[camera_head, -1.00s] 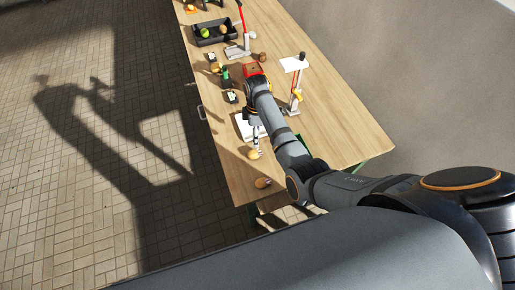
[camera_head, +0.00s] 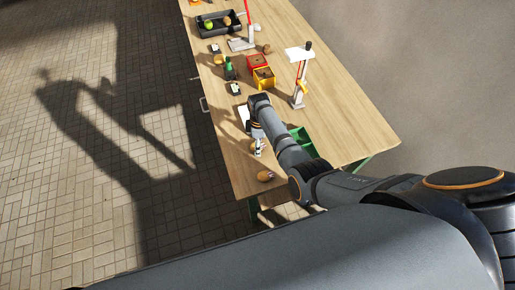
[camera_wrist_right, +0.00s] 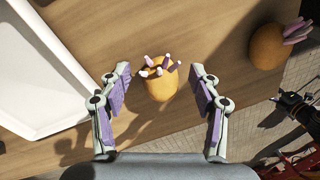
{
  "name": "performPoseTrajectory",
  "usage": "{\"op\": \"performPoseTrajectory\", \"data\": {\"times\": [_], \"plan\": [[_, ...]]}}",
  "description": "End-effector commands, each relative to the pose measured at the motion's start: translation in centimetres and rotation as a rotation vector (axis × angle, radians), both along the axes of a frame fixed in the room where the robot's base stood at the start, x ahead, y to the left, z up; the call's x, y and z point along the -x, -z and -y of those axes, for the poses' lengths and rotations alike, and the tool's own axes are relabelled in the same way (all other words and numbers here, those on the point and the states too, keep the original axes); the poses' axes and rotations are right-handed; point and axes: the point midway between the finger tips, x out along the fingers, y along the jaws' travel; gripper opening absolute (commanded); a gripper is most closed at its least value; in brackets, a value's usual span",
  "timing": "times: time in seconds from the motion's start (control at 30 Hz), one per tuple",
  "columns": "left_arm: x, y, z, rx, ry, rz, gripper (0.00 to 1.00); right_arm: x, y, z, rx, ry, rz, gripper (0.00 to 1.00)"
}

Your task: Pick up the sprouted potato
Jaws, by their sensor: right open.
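My right gripper (camera_wrist_right: 161,70) is open, pointing down over the table. A tan potato (camera_wrist_right: 161,86) with several pale, purplish sprouts lies between its spread fingers, with a visible gap on each side. The fingers do not appear to touch it. A second tan potato (camera_wrist_right: 268,48) with pink-purple sprouts lies to the right in the wrist view, near the table edge. In the head view this one (camera_head: 265,176) lies near the table's front corner. There my right gripper (camera_head: 259,150) hides most of the first potato. My left gripper is not in view.
A white tray (camera_wrist_right: 77,112) lies left of the gripper in the wrist view. A green bin (camera_head: 304,143) is beside my arm.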

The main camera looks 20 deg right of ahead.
Motion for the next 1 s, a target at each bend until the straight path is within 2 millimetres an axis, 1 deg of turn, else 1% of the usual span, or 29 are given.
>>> {"op": "performPoseTrajectory", "data": {"times": [0.07,0.4,0.47,0.5,0.77,0.87,1.0], "plan": [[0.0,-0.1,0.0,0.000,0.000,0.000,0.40,0.0,-0.2,0.0,0.000,0.000,0.000,0.62],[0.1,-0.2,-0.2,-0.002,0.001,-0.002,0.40,0.0,-0.2,0.0,0.000,0.000,0.000,0.16],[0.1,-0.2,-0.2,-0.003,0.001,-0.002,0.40,0.0,-0.2,0.0,0.000,0.000,0.000,0.08],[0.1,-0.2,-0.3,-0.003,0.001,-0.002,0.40,0.0,-0.2,0.0,-0.001,0.000,0.000,0.06],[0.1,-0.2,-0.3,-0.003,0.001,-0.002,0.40,-0.1,-0.5,0.0,0.000,0.000,0.002,0.05],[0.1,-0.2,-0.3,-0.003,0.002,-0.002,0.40,-0.1,-1.4,0.0,-0.001,0.000,0.004,0.05],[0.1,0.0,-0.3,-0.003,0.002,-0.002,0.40,-0.1,-3.8,0.0,0.000,0.000,0.004,0.05]]}}
